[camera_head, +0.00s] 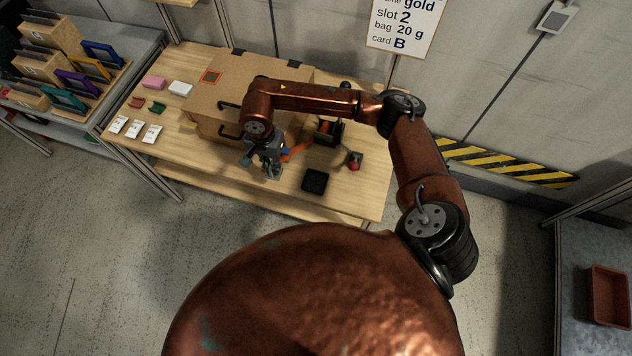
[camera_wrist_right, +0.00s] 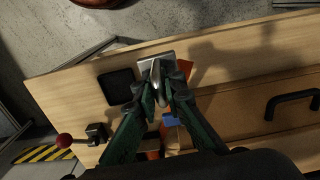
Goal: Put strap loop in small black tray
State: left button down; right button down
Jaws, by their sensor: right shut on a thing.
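The small black tray (camera_head: 315,181) lies on the wooden table near its front edge. It also shows in the wrist view (camera_wrist_right: 116,86), left of the fingertips. My right gripper (camera_head: 270,166) is over the table, to the left of the tray. In the wrist view its green fingers (camera_wrist_right: 160,88) are closed around a grey metal piece. An orange strap (camera_head: 295,152) shows beside the gripper and also by the fingertips (camera_wrist_right: 186,72). I take the held piece to be the strap loop; the fingers partly hide it. My left gripper is out of view.
A large cardboard box (camera_head: 215,95) with black handles stands behind the gripper. A black device (camera_head: 328,130) and a red-knobbed lever (camera_head: 355,160) stand behind the tray. White cards (camera_head: 135,129) lie at the left. The table to the tray's right is clear.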

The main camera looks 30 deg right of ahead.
jog(key=shift+w+d+m, duration=0.1)
jog(key=shift+d+m, duration=0.1)
jog(key=shift+m, duration=0.1)
jog(key=s+d+f, duration=0.1)
jog(key=d+f, duration=0.1)
jog(key=d, duration=0.1)
jog(key=s+d+f+p, duration=0.1)
jog(key=d+f, duration=0.2)
jog(key=d, duration=0.1)
jog(key=s+d+f+p, duration=0.1)
jog(key=s+d+f, duration=0.1)
jog(key=d+f, duration=0.1)
jog(key=shift+d, duration=0.6)
jog(key=shift+s+d+f, duration=0.25)
jog(key=shift+d+f, duration=0.25)
jog(key=shift+f, duration=0.2)
notch_tip(320, 180, down, 3)
jog(key=shift+d+f+p, duration=0.1)
jog(key=shift+p, duration=0.5)
